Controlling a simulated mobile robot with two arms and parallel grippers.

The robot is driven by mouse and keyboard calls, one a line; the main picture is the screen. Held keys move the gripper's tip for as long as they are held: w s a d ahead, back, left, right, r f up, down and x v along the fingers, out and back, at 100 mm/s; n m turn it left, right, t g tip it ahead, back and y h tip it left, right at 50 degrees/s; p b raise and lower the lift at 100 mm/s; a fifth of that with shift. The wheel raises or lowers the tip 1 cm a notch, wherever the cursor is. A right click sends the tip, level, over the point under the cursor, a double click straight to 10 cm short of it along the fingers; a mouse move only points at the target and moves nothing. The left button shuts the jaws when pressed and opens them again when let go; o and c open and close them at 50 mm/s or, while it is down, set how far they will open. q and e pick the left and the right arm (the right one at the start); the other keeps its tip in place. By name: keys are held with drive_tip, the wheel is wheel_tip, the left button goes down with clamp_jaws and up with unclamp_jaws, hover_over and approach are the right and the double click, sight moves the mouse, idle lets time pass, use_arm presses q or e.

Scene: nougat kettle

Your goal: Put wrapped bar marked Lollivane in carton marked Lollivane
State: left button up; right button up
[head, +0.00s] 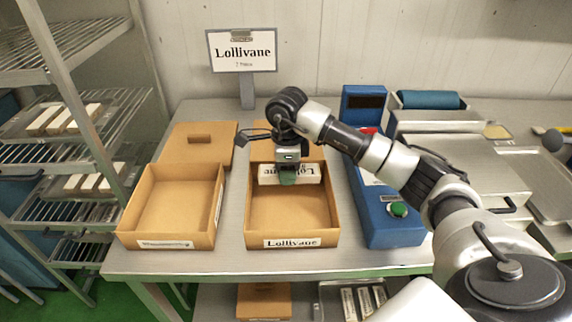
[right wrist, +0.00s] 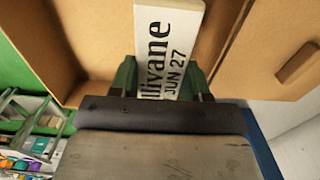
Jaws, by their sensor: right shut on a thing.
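The white wrapped bar marked Lollivane (head: 309,173) is between the green-tipped fingers of my right gripper (head: 288,177). My right gripper is shut on it, and the bar lies crosswise over the far part of the open carton marked Lollivane (head: 291,243). I cannot tell whether the bar touches the carton floor. In the right wrist view the bar (right wrist: 183,20) shows part of its name and "JUN 27", with the fingers (right wrist: 163,82) on either side. The carton's near floor looks empty. My left gripper is not in view.
A second open, empty carton (head: 178,244) stands to the left, its label unreadable. Behind are a cardboard lid (head: 196,145) and a Lollivane sign (head: 242,52). A blue machine with a green button (head: 397,228) stands close on the right. A wire rack (head: 95,115) holds pale bars at left.

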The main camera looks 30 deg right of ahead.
sight(287, 196)
drive_tip(key=shift+w+f, duration=0.1)
drive_tip(key=shift+f, duration=0.05)
drive_tip(key=shift+s+f+b, duration=0.25)
drive_tip(key=shift+f+b, duration=0.5)
drive_tip(key=shift+f, duration=0.15)
drive_tip(key=shift+f+b, duration=0.75)
drive_tip(key=shift+f, duration=0.5)
drive_tip(key=shift+w, duration=0.1)
drive_tip(key=shift+f+b, duration=0.65)
drive_tip(key=o, duration=1.5)
drive_tip(key=shift+r, duration=0.1)
